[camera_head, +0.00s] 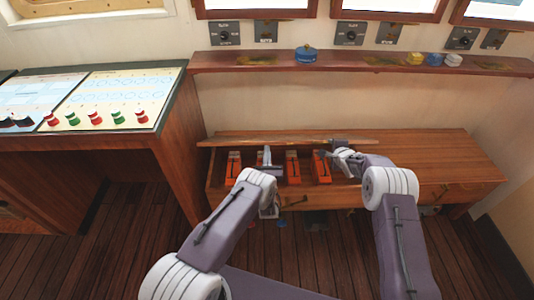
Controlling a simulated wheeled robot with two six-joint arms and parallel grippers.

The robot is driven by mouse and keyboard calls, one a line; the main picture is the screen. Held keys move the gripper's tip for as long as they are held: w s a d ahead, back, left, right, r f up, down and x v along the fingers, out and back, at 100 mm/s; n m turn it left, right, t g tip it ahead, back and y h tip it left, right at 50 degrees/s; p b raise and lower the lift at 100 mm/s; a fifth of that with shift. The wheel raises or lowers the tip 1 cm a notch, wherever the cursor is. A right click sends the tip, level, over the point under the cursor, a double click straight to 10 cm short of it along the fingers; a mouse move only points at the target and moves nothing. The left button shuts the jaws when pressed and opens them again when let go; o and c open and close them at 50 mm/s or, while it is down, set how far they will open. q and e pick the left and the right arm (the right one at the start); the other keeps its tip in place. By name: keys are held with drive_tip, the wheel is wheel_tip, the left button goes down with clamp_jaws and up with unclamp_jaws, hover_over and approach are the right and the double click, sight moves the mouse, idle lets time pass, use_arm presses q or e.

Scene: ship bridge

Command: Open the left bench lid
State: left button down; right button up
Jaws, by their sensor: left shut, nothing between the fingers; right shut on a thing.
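The left bench lid (235,141) is raised off the bench (455,158) and seen nearly edge-on, tilted up along the back. The compartment below is open to view, with several orange boxes (293,165) inside. My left gripper (267,156) is shut and empty, upright in front of the lid's underside, among the boxes; contact with the lid is unclear. My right gripper (325,155) points left at the lid's front edge, above the rightmost box. It is shut, apparently on the lid; its fingertips are small and partly hidden.
The right part of the bench top is closed and clear. Brass latches (295,201) sit on the bench front. A shelf (225,60) above holds a blue round container (306,54) and small items. A control console (110,95) stands close on the left.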

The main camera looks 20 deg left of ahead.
drive_tip(key=shift+s+f, duration=0.15)
drive_tip(key=shift+f, duration=0.1)
